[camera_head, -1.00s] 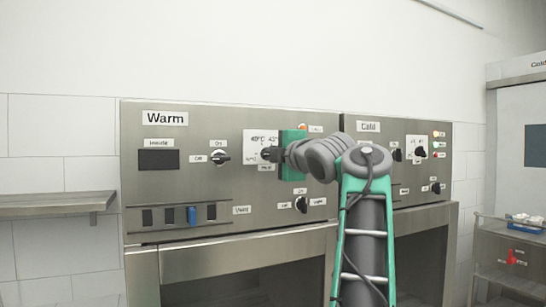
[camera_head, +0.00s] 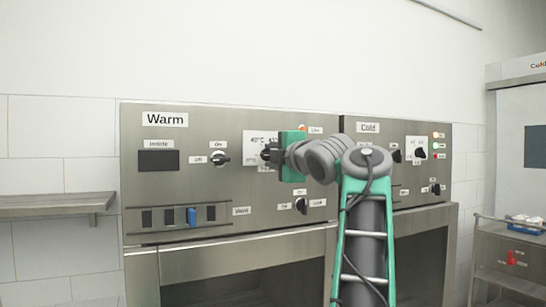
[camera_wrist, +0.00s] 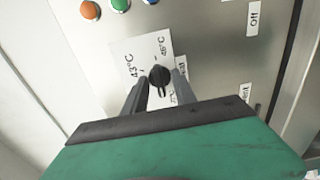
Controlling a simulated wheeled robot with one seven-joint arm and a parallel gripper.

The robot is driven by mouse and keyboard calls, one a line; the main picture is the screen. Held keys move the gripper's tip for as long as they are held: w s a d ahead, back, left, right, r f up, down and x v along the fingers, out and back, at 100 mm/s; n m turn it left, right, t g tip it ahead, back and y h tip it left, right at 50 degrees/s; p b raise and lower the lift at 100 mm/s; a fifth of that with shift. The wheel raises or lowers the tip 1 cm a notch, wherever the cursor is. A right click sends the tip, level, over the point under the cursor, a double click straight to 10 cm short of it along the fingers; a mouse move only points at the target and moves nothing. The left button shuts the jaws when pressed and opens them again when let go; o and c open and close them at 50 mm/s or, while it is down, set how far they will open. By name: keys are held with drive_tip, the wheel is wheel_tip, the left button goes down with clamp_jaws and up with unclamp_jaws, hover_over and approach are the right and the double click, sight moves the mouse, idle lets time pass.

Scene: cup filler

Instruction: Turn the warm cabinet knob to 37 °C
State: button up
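The warm cabinet's temperature knob (camera_wrist: 159,77) is black and sits on a white dial plate (camera_wrist: 122,58). In the wrist view the plate shows 43 °C, 46 °C and a partly hidden third label. The knob's bar points down in that view, toward my gripper. My gripper (camera_wrist: 160,83) is at the knob, with one dark finger on each side of it. The fingers are apart, and narrow gaps seem to show beside the knob. In the head view my gripper (camera_head: 276,154) covers much of the dial plate (camera_head: 254,142) from the right.
The Warm panel (camera_head: 190,185) also has a switch knob (camera_head: 220,158), a lower knob (camera_head: 301,204) and a blue vent slider (camera_head: 192,216). Coloured lamps (camera_wrist: 90,10) line the panel near the dial. The Cold panel (camera_head: 375,130) adjoins on the right. A shelf (camera_head: 55,203) is at left.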

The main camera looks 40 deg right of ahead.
drive_tip(key=b+v, duration=0.1)
drive_tip(key=v, duration=0.7)
drive_tip(key=shift+b, duration=0.35)
